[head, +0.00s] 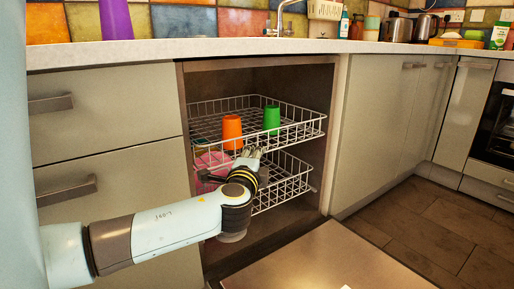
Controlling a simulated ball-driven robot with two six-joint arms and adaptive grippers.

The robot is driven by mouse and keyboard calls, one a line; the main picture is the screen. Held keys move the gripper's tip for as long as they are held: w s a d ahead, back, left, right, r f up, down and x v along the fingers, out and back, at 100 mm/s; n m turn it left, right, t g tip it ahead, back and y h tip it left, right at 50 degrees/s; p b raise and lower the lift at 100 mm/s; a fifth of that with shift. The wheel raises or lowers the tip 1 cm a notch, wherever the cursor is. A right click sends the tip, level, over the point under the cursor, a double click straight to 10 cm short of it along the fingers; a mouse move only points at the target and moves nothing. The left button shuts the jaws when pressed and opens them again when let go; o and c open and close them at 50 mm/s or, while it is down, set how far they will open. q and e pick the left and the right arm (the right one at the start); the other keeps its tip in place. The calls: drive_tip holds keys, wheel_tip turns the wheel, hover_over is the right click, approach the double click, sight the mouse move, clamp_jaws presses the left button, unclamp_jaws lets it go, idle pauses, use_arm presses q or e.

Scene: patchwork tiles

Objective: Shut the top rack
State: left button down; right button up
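The top rack (297,128) is a white wire basket in the open dishwasher, with its front edge out near the cabinet opening. An orange cup (232,131) and a green cup (272,118) stand in it. My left gripper (252,154) is at the front of the top rack, just below its front rim. It is small and partly hidden by my wrist, so I cannot tell whether its fingers are open or touch the rack. My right gripper is not in view.
The lower rack (288,187) is also partly out and holds a pink dish (211,161). The dishwasher door (335,258) is folded down in front. Drawers (105,110) flank the left side. A counter (200,47) with a sink tap runs above.

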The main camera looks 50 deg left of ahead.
use_arm(q)
drive_tip(key=s+a+f+n+g+y+p, duration=0.1)
drive_tip(key=s+f+n+g+y, duration=0.15)
drive_tip(key=s+g+y, duration=0.45)
drive_tip(key=n+g+p, duration=0.2)
drive_tip(key=n+g, duration=0.3)
drive_tip(key=n, duration=0.2)
approach(226, 145)
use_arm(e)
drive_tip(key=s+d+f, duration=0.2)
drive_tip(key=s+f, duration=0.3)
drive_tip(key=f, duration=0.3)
use_arm(q)
drive_tip(key=shift+m+h, duration=0.25)
drive_tip(key=shift+h, duration=0.05)
drive_tip(key=a+b, duration=0.1)
drive_tip(key=a, duration=0.1)
drive_tip(key=a+r, duration=0.1)
drive_tip(key=a, duration=0.1)
drive_tip(key=a+b, duration=0.1)
drive_tip(key=a, duration=0.1)
drive_tip(key=shift+s+a+r+b, duration=0.3)
drive_tip(key=shift+s+a, duration=0.05)
drive_tip(key=shift+a, duration=0.35)
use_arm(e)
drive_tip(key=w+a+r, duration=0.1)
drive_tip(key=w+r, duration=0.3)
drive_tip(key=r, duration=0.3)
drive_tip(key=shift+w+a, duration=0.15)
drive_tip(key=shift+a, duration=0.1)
